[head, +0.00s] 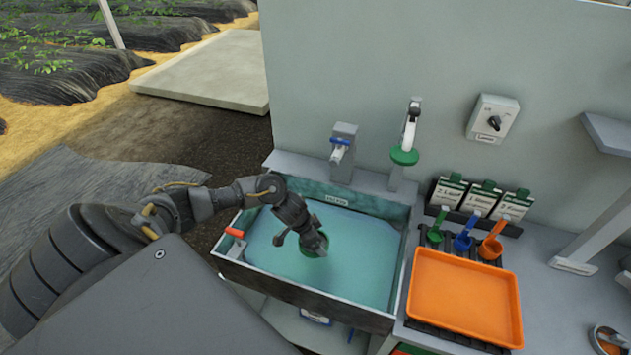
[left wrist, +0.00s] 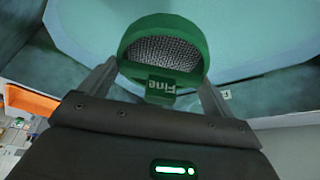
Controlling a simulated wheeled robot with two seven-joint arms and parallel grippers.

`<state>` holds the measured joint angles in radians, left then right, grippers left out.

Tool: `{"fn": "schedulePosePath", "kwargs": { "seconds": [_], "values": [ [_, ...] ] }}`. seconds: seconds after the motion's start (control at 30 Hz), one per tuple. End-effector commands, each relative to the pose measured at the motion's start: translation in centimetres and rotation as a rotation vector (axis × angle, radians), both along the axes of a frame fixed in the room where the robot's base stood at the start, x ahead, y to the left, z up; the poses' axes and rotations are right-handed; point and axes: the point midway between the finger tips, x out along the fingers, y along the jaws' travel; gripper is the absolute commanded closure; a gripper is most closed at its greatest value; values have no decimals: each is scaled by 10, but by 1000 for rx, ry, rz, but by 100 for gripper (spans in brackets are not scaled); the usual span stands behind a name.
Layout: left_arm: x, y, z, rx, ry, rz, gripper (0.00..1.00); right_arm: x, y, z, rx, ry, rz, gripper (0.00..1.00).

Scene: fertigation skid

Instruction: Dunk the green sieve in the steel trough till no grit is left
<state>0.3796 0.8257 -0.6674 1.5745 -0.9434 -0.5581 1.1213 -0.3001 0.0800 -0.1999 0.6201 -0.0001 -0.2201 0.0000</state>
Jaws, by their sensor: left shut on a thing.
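The steel trough (head: 303,294) is set into the bench and holds blue-green water (head: 365,255). My left gripper (head: 312,240) reaches down into the trough and is shut on the green sieve (head: 311,251), which is mostly hidden under it in the head view. In the left wrist view the sieve (left wrist: 194,28) sits between the fingers of my left gripper (left wrist: 158,84), its "Fine" tag towards the palm. Its grey mesh shows no clear grit, but it is too small to be sure. I cannot tell whether the sieve touches the water. My right gripper is not in view.
A blue-handled tap (head: 342,145) and a stand with a green disc (head: 404,156) rise behind the trough. An orange tray (head: 466,291), several scoops (head: 463,241) and green-topped packets (head: 480,198) lie to the right. An orange-handled part (head: 235,232) sits at the trough's left edge.

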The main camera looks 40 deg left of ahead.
Motion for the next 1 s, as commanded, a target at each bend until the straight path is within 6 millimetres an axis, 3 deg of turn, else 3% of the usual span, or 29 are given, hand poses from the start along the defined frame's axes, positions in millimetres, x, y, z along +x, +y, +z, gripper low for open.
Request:
{"fn": "schedulePosePath", "kwargs": {
  "seconds": [0.13,0.43,0.73,1.0],
  "values": [
    [0,0,16,0,0,1,34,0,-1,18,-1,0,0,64],
    [0,0,40,-1,-2,-1,34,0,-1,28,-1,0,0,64],
    [1,0,61,-1,-2,0,34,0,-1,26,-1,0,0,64],
    [0,0,64,-1,-1,1,34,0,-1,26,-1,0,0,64]
  ]
}}
